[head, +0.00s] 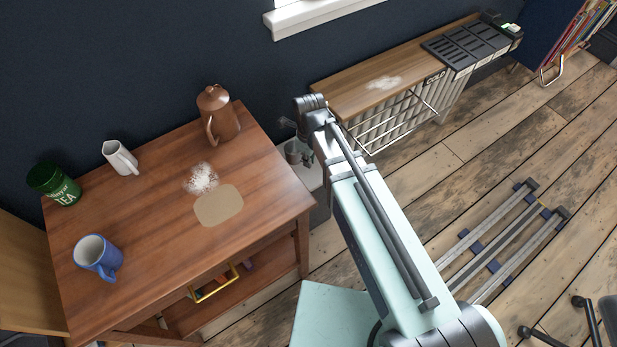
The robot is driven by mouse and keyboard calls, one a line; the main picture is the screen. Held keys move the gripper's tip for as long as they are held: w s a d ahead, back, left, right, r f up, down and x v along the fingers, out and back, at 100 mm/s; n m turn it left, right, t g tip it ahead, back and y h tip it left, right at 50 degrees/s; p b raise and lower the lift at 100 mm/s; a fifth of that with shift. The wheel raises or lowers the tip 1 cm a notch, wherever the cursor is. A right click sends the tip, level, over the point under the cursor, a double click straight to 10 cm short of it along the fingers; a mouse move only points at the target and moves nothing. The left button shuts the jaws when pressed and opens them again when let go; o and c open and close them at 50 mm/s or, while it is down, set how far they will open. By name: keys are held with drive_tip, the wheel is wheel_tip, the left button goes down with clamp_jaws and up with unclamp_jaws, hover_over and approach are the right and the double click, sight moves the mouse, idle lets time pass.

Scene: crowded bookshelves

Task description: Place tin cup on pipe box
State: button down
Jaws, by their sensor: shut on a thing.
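A small grey metal tin cup (294,152) shows just beyond the table's right edge, below the end of my arm. My gripper (290,136) is at that cup and shut on it, though the fingers are small and partly hidden by my arm. A pale grey box (318,188), which looks like the pipe box, stands between the table and the radiator, directly under the cup in the picture. My arm hides part of the box. I cannot tell whether the cup touches its top.
The wooden table (150,240) holds a brown pot (217,115), a white jug (120,158), a green tea tin (54,185), a blue mug (98,257) and a tan mat (219,206). A wood-topped radiator (375,80) stands right of the box. Floor rails (500,240) lie at right.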

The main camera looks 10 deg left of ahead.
wheel_tip(320, 180, down, 11)
drive_tip(key=shift+r+b, duration=0.1)
drive_tip(key=shift+b, duration=0.45)
drive_tip(key=c, duration=1.3)
unclamp_jaws()
drive_tip(key=shift+f, duration=0.2)
drive_tip(key=shift+o, duration=0.2)
drive_tip(key=shift+r, duration=0.15)
wheel_tip(320, 180, up, 12)
drive_tip(key=shift+r+p, duration=0.1)
drive_tip(key=shift+p, duration=0.65)
